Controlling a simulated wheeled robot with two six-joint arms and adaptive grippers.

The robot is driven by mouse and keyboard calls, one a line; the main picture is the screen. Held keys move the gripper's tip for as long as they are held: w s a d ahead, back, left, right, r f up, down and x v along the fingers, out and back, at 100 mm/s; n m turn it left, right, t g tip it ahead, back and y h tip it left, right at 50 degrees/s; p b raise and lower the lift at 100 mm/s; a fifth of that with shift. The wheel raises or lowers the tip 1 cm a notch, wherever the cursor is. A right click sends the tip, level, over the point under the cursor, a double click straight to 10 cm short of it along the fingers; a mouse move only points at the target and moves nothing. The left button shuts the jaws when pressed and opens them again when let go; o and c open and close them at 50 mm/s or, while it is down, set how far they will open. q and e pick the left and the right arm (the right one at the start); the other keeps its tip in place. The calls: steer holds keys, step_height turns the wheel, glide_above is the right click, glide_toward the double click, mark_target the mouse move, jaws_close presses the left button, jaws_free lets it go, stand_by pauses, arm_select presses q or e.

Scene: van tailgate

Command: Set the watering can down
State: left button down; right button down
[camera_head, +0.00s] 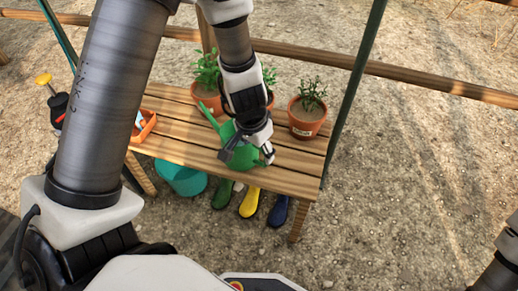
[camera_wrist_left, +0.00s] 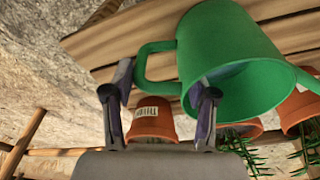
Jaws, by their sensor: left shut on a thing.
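The green watering can (camera_head: 246,158) is at the front part of the slatted wooden bench (camera_head: 181,152), its spout pointing to the back left. It is large in the left wrist view (camera_wrist_left: 222,48), where the picture is upside down. My left gripper (camera_head: 250,153) is over the can from above and partly hides it. In the left wrist view my left gripper (camera_wrist_left: 163,98) has its fingers at the can's handle (camera_wrist_left: 141,70), and it is shut on the can. I cannot tell whether the can's base touches the planks. My right gripper is out of view.
Potted plants stand at the bench's back; the right terracotta pot (camera_head: 306,121) is close to the can. Below the front edge are a teal tub (camera_head: 181,179) and green, yellow and blue boots (camera_head: 250,202). A dark green post (camera_head: 352,90) rises at right.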

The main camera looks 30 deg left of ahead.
arm_select(q)
steer(key=shift+c, duration=1.7)
jaws_free()
steer(key=shift+f, duration=0.1)
step_height(320, 180, up, 12)
steer(key=s+p, duration=0.2)
steer(key=p, duration=1)
steer(key=s+f+n+g, duration=0.2)
steer(key=s+f, duration=1.4)
steer(key=f, duration=0.4)
step_height(320, 180, up, 21)
steer(key=p, duration=2)
steer(key=shift+a+r+y, duration=0.15)
steer(key=shift+a+y, duration=0.15)
steer(key=shift+a, duration=0.15)
